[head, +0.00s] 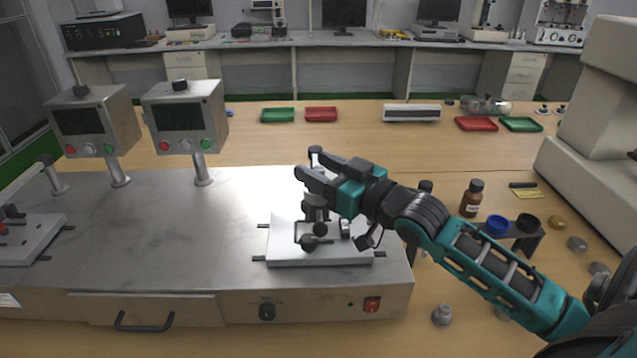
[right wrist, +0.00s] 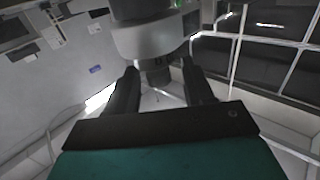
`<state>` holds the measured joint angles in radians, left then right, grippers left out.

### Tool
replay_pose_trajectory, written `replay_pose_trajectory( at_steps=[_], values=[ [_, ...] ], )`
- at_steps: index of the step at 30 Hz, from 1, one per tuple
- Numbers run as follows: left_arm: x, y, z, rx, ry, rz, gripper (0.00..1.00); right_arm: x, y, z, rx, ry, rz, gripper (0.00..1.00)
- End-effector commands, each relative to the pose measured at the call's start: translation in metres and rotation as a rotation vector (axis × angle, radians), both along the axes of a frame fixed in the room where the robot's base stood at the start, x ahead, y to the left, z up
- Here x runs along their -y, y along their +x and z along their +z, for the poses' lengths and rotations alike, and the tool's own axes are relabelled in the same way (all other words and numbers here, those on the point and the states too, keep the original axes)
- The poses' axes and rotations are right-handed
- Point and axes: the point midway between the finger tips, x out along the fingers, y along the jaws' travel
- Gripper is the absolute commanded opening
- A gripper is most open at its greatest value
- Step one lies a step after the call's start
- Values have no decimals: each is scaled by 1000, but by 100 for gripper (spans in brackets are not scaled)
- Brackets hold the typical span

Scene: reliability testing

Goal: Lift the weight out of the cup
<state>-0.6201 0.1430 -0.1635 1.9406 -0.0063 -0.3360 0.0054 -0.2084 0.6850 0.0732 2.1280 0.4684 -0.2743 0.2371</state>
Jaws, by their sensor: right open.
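My right gripper (head: 308,178) reaches in from the right over a small test fixture on the metal bench. Its jaws are open. In the right wrist view its two dark fingers (right wrist: 160,88) stand on either side of a dark cylindrical part (right wrist: 156,72) below a wide grey body (right wrist: 150,40). I cannot tell whether the fingers touch it. In the head view a dark knob (head: 315,150) shows just behind the gripper. The fixture's light base plate (head: 330,257) carries dark metal parts. I cannot clearly make out the weight or the cup there. My left gripper is not in view.
Two control boxes (head: 185,112) stand on posts on the bench. A large pale machine (head: 590,150) stands far right.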

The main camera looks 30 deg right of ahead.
Motion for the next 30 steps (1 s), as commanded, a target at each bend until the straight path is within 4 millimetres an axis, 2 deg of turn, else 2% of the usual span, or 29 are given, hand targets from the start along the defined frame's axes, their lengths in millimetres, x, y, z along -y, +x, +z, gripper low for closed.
replay_pose_trajectory(
  at_steps=[9,25,30],
  values=[
    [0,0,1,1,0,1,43,-1,4,0,-1,0,0,52],
    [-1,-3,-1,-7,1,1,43,-1,3,0,-1,0,0,2],
    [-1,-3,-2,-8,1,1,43,-1,3,0,-1,0,0,0]
  ],
)
